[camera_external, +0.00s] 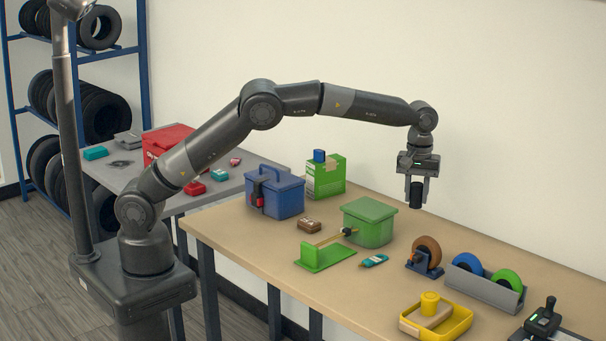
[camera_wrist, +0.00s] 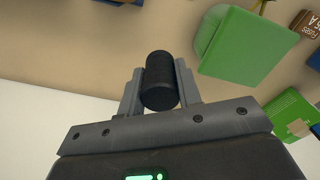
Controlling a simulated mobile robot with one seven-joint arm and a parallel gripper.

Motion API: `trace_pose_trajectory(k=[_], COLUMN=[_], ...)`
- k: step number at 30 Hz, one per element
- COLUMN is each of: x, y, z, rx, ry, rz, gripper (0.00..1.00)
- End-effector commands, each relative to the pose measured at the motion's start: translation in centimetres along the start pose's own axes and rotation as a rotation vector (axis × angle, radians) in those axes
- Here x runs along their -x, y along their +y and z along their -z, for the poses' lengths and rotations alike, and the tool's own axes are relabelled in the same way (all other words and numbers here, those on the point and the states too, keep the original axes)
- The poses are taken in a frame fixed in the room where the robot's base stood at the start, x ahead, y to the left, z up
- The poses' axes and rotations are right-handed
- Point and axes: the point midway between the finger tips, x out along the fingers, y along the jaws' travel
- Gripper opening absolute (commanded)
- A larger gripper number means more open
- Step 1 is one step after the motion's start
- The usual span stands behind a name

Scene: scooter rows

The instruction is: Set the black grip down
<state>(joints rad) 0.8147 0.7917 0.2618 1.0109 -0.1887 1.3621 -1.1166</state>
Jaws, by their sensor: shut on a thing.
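The black grip (camera_external: 416,194) is a short dark cylinder held upright between the fingers of my gripper (camera_external: 415,188). My gripper points down and is shut on it, above the far side of the wooden table (camera_external: 470,240) and right of the green box. In the wrist view the black grip (camera_wrist: 160,82) shows between the two grey fingers of my gripper (camera_wrist: 160,90). The grip hangs clear above the tabletop.
A green lidded box (camera_external: 369,222) stands left of my gripper. A blue toolbox (camera_external: 274,196), a green carton (camera_external: 325,176), a green stand (camera_external: 325,255), a brown tape dispenser (camera_external: 425,255), a grey holder (camera_external: 485,284) and a yellow tray (camera_external: 436,318) stand around. The far table strip below my gripper looks clear.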

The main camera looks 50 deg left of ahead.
Motion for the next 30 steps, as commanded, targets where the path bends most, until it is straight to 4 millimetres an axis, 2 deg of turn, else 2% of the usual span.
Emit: trace_pose_trajectory(k=[1, 4, 7, 18, 21, 25, 30], x=[-0.9, -1.9, -2.9, -7.8, -8.6, -9.2, -10.3], y=[0.0, 0.0, 0.0, 0.1, 0.1, 0.1, 0.1], z=[-0.1, 0.1, 1.1, 9.1, 10.6, 11.5, 11.7], rx=[-0.001, -0.001, 0.0, 0.001, 0.0, -0.002, -0.002], ry=[-0.001, 0.0, 0.001, 0.001, 0.001, 0.001, 0.0], rz=[0.001, 0.0, 0.0, 0.0, -0.001, -0.001, 0.0], gripper=[0.09, 0.09, 0.09, 0.09, 0.09, 0.09, 0.09])
